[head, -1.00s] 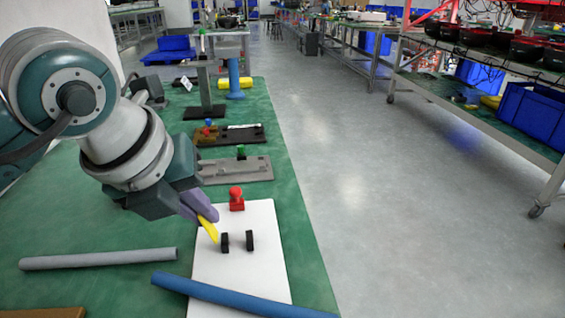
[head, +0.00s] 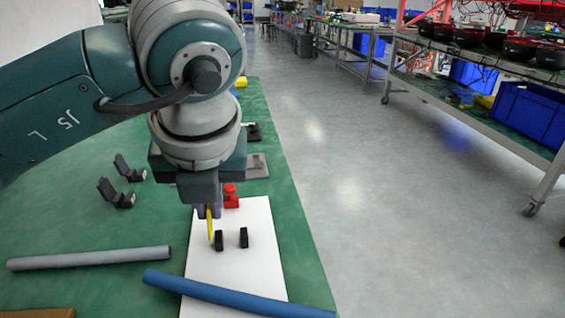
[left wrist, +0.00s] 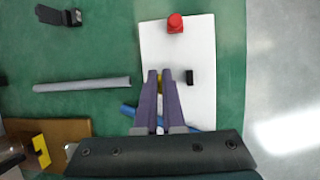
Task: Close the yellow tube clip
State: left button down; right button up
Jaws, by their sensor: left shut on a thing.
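The yellow tube clip (head: 210,228) stands nearly upright at the left black block (head: 219,240) on the white board (head: 258,222). My left gripper (head: 208,211) is above the board, its purple fingers shut on the clip's upper part. In the left wrist view a bit of the yellow clip (left wrist: 160,84) shows between the fingertips (left wrist: 159,73), and the rest is hidden. I cannot tell whether the clip touches the black block. My right gripper is not in view.
A second black block (head: 244,237) and a red knob (head: 231,196) are on the board. A blue tube (head: 235,295) crosses its front end. A grey tube (head: 90,257) and two black open clips (head: 116,194) are on the green table to the left.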

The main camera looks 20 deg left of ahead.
pick_arm(q)
jog(key=shift+w+d+f+g+y+b, duration=0.1)
jog(key=shift+w+d+g+y+b, duration=0.15)
jog(key=shift+y, duration=0.35)
jog(key=shift+w+d+g+y+b, duration=0.1)
jog(key=shift+d+g+y+b, duration=0.2)
jog(key=shift+y, duration=0.3)
jog(key=shift+m, duration=0.3)
jog(key=c, duration=1)
grip_release()
jog(key=shift+p+v, duration=4.1)
jog(key=shift+v, duration=0.85)
jog(key=shift+d, duration=0.1)
